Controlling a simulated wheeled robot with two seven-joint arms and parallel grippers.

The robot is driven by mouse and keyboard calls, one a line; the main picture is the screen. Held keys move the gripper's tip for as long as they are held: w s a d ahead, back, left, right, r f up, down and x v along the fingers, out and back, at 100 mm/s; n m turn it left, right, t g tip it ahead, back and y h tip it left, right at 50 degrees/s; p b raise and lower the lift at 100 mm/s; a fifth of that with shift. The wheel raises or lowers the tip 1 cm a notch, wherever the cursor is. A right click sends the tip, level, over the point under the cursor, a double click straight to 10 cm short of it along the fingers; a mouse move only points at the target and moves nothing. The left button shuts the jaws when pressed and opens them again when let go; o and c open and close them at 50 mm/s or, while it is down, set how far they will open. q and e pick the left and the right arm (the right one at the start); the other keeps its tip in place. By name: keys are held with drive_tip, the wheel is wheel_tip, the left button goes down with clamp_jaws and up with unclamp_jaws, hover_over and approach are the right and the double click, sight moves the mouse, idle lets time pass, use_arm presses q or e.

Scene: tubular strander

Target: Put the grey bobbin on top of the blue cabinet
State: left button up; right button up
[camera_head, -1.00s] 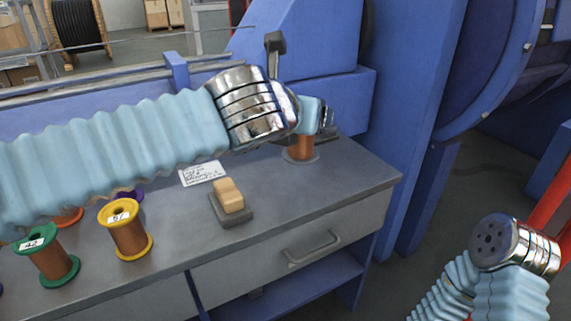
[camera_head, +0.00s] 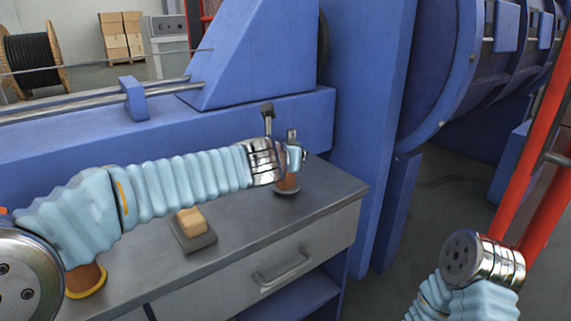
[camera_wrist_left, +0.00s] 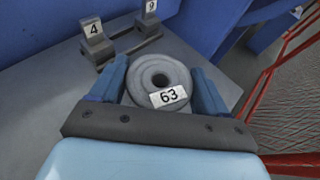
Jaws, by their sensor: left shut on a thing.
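The grey bobbin (camera_wrist_left: 162,78) shows in the left wrist view, a grey flanged spool with a label reading 63. In the head view its copper winding and lower grey flange (camera_head: 287,189) show at the far right corner of the grey bench top (camera_head: 325,190). My left gripper (camera_head: 297,158) is shut on it from above, and the fingers (camera_wrist_left: 160,84) lie on either side of its upper flange. I cannot tell whether its base touches the bench. My right gripper is outside the views; only part of my right arm shows. I cannot make out a separate blue cabinet.
A tan block on a dark base (camera_head: 191,222) lies on the bench. A yellow-flanged bobbin (camera_head: 91,283) is partly hidden by my left arm. A blue machine (camera_head: 250,60) rises behind; red rails (camera_head: 530,170) are at right.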

use_arm(q)
drive_tip(key=shift+f, duration=0.45)
drive_tip(key=shift+r, duration=0.1)
drive_tip(key=o, duration=1.2)
drive_tip(key=shift+o, duration=0.2)
drive_tip(key=p+v, duration=0.1)
drive_tip(key=v, duration=1.1)
drive_tip(key=shift+s, duration=0.1)
